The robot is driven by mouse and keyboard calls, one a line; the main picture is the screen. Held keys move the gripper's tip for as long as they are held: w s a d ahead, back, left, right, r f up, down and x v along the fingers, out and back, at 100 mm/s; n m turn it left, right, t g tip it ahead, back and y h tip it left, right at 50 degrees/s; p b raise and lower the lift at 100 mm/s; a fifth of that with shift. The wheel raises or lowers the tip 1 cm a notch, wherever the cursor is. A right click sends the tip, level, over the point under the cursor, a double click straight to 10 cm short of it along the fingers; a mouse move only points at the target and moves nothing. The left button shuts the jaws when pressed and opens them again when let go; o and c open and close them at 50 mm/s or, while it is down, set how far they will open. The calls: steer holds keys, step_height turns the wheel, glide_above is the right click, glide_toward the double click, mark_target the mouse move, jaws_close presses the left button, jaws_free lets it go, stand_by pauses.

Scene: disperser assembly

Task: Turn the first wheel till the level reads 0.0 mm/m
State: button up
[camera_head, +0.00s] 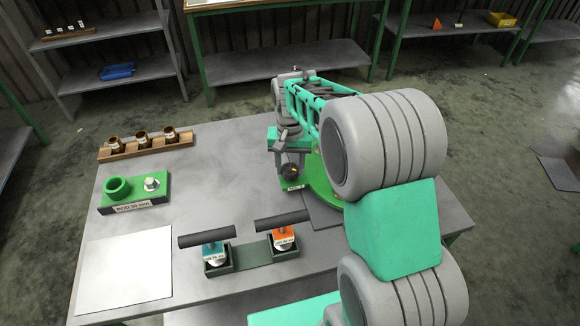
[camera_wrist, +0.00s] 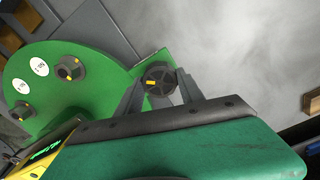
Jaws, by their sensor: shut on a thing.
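The green disperser base plate (camera_wrist: 100,60) carries dark hand wheels with yellow marks. One wheel (camera_wrist: 160,80) sits on a tab at the plate's edge, between the two fingers of my gripper (camera_wrist: 160,92); the gripper is shut on it. In the head view this wheel (camera_head: 290,172) shows beside the green plate (camera_head: 322,185), below my gripper (camera_head: 288,160). Two more wheels (camera_wrist: 70,68) (camera_wrist: 21,110) stand by white round labels. A yellow level (camera_wrist: 66,128) with a lit green display lies at the lower left of the wrist view; its digits are unreadable, and my gripper's body partly hides it.
On the table (camera_head: 215,160) are a wooden rack (camera_head: 145,148) with brass parts, a green block (camera_head: 135,190), a white sheet (camera_head: 122,268) and a dark holder (camera_head: 252,254) with two T-handled tools. Shelves (camera_head: 290,66) stand behind. The table's middle is clear.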

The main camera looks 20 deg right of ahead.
mark_target(290, 168)
steer(key=m, duration=0.3)
steer(key=shift+m, duration=2.2)
steer(key=o, duration=1.4)
step_height(290, 168, up, 8)
steer(key=shift+f+b, duration=0.1)
steer(key=shift+b, duration=0.55)
